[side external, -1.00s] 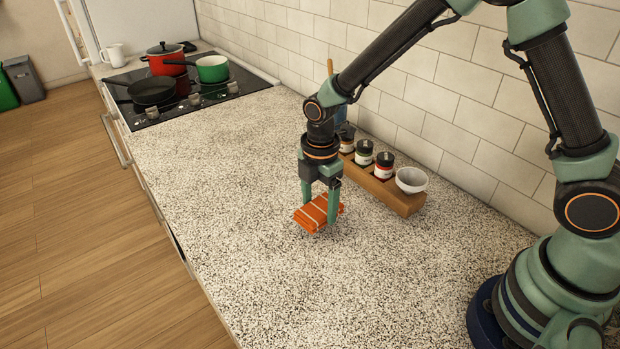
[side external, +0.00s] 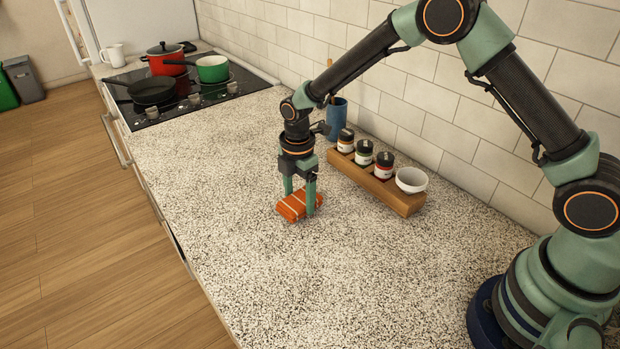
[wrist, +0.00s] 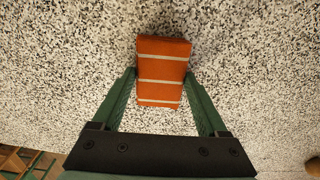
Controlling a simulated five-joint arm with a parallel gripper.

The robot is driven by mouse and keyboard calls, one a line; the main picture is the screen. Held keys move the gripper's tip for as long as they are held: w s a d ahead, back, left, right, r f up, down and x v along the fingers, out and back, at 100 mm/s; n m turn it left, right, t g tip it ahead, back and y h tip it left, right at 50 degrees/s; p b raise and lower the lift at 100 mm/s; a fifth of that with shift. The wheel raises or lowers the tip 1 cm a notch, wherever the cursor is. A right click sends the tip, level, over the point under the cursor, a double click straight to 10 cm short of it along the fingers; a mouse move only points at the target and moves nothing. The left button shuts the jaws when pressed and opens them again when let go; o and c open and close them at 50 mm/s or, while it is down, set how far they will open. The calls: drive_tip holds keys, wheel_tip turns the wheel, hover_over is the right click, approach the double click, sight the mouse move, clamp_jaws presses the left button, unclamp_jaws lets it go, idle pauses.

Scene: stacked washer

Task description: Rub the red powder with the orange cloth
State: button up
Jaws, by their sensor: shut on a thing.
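The orange cloth (side external: 293,207) is a folded pad with pale stripes. My gripper (side external: 300,210) is shut on the orange cloth, with one finger on each side and pointing down. The cloth is at the counter surface; whether it touches the counter cannot be told for sure. In the wrist view the cloth (wrist: 162,68) lies between the two green fingertips (wrist: 160,76) and extends beyond them. No red powder shows in either view; whether any lies beneath the cloth cannot be told.
A wooden rack (side external: 375,186) with several spice jars and a white bowl (side external: 411,180) stands along the tiled wall, right of my gripper. A blue utensil cup (side external: 337,118) is behind it. The stove (side external: 185,98) with pots is at the far end. The speckled counter (side external: 240,170) is mostly clear.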

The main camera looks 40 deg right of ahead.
sight(318, 225)
drive_tip(key=shift+s, duration=3.3)
wheel_tip(318, 225, up, 8)
drive_tip(key=shift+r, duration=0.1)
